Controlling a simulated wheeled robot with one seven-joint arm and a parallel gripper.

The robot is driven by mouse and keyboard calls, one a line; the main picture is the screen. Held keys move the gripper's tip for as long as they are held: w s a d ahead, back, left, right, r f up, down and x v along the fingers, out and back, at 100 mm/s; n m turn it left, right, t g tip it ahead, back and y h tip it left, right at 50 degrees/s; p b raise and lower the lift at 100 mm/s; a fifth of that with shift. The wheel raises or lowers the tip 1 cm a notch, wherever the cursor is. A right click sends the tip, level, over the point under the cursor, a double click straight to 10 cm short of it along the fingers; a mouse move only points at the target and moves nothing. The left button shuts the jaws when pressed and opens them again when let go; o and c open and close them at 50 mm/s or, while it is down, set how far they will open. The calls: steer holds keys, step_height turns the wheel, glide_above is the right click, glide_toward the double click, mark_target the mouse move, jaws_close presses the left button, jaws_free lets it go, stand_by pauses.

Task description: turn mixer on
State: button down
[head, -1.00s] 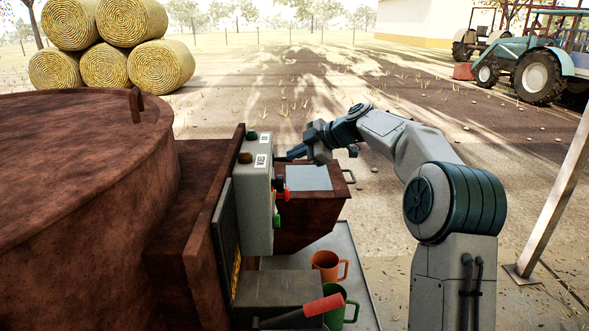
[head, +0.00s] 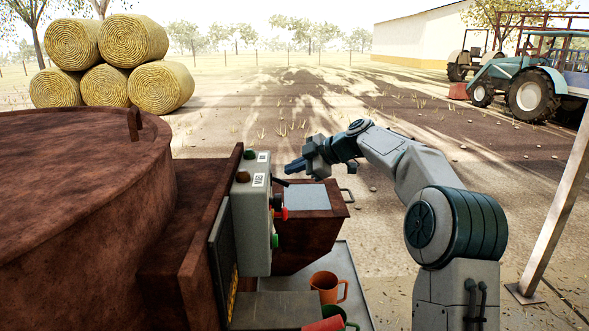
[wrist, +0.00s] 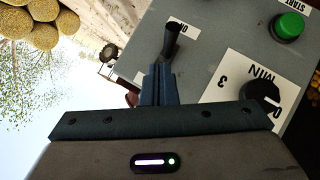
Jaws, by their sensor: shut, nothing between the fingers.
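The mixer is a rusty brown drum (head: 70,190) at the left of the head view. Its grey control box (head: 250,225) is on the drum's right side. In the wrist view, the panel (wrist: 215,50) carries a green START button (wrist: 288,26), a black dial (wrist: 262,93) marked MIN, and a black lever (wrist: 172,40) beside a label reading ON, upside down. My gripper (head: 290,167) is shut and empty, right of the box's top. In the wrist view its fingers (wrist: 157,85) point at the lever, close to its lower end; whether they touch is unclear.
A brown bin (head: 310,235) with a pale top stands right of the box. An orange mug (head: 327,287) and a green mug (head: 335,313) sit on a grey tray below. A metal post (head: 560,210) rises at the right. Hay bales and a tractor are far off.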

steer(key=s+f+b+v, duration=0.1)
steer(key=b+v, duration=0.1)
steer(key=v, duration=1.1)
steer(key=shift+d, duration=0.2)
steer(key=shift+f, duration=0.1)
